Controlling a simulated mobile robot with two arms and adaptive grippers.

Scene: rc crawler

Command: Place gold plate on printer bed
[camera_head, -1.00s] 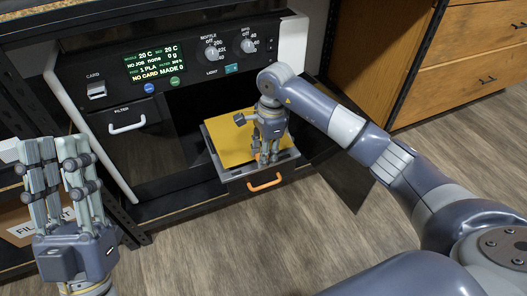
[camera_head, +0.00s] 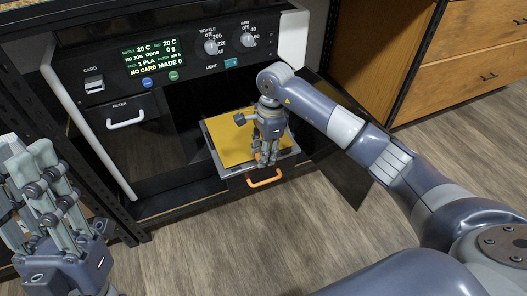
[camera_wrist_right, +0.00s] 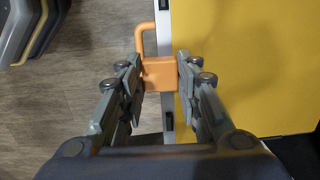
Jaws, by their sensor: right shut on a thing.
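The gold plate (camera_head: 232,148) lies flat over the printer bed (camera_head: 216,160), the grey tray drawn out of the printer. In the right wrist view the plate (camera_wrist_right: 245,70) fills the right side. My right gripper (camera_head: 264,158) points down at the plate's front edge. In the right wrist view its fingers (camera_wrist_right: 158,75) are shut on an orange tab at that edge. I cannot tell whether the plate touches the bed all over.
The bed's orange handle (camera_head: 265,178) sticks out just below the tab. The printer's control panel (camera_head: 155,60) stands behind, with an open dark door (camera_head: 345,165) at right. Wooden drawers (camera_head: 470,60) stand farther right. The floor in front is clear.

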